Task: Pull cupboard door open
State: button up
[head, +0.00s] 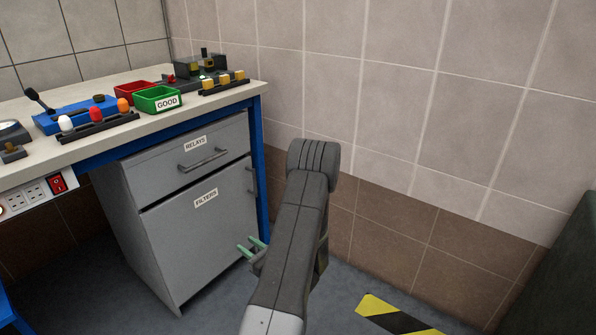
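The cupboard door (195,250) is grey, carries a FILTERS label and sits below a drawer in the cabinet under the bench. It looks shut, flush with the cabinet front. Its upright handle (250,181) is near the door's upper right edge. My gripper (250,247) shows two green fingers with a gap between them, so it is open and empty. In the picture it is below the handle, near the door's lower right edge, and apart from the handle. My arm hides part of the floor and wall to the right; part of the gripper body is hidden behind it.
The drawer (187,157) labelled RELAYS is shut, with a bar handle (204,158). A blue bench leg (260,170) stands right of the cabinet. The bench top holds a green GOOD bin (158,99) and other items. Floor with a yellow-black strip (395,316) lies at right.

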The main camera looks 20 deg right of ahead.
aim_at(194, 235)
jog(key=i+l+z, duration=0.25)
jog(key=i+z, duration=0.2)
jog(key=i, duration=0.3)
jog(key=i+l+u, duration=0.1)
jog(key=l+u, duration=0.6)
jog(key=l, duration=0.2)
jog(key=l+u, duration=0.3)
jog(key=l, duration=0.2)
jog(key=i, duration=0.05)
